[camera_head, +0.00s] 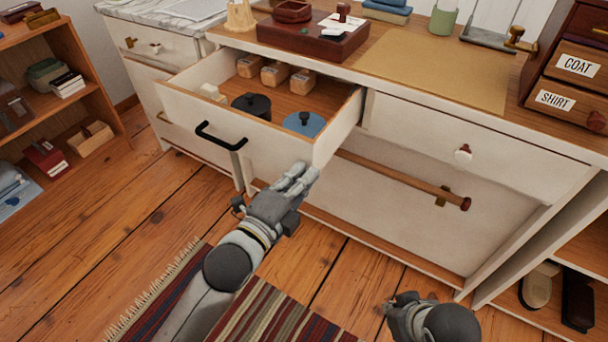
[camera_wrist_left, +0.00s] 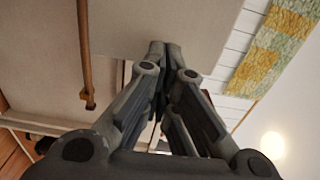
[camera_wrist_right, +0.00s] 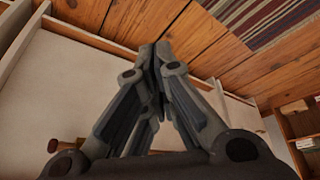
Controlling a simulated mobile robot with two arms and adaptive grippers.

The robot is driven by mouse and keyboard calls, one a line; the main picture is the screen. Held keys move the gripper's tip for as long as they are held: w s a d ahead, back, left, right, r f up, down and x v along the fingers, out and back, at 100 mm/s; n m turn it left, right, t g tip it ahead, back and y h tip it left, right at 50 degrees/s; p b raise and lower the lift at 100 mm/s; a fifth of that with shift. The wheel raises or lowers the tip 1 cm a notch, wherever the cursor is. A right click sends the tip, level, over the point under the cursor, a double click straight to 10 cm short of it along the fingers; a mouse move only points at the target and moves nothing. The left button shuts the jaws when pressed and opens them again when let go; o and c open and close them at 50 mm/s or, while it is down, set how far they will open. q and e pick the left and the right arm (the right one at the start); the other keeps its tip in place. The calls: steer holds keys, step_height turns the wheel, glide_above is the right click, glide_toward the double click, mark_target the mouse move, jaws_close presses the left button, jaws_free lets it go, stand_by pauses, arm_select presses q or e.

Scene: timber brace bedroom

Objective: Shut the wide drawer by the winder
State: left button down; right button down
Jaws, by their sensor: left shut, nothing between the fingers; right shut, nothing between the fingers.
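A wide white drawer (camera_head: 240,146) with a black bar handle (camera_head: 221,136) stands open, pulled well out of the white dresser. Inside are several small wooden blocks, a dark round lidded item and a blue disc. My left gripper (camera_head: 305,174) is shut and empty. It is at the lower right corner of the drawer front; I cannot tell whether it touches. In the left wrist view its fingertips (camera_wrist_left: 165,48) are together before a pale panel. My right gripper (camera_head: 386,305) is shut and empty, low over the floor, right of the left one. Its closed fingertips show in the right wrist view (camera_wrist_right: 155,50).
A closed drawer (camera_head: 470,140) with a round knob lies right of the open one. A wooden rod (camera_head: 400,180) runs below it. A grey metal device (camera_head: 490,38) with a wooden knob, possibly the winder, stands on the dresser top. A striped rug (camera_head: 280,315) lies on the floor.

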arm_select(q)
steer(key=shift+w+d, duration=0.2)
steer(key=shift+w, duration=0.05)
arm_select(e)
steer(key=shift+w+a, duration=0.15)
steer(key=shift+w, duration=0.2)
arm_select(q)
steer(key=shift+w, duration=0.1)
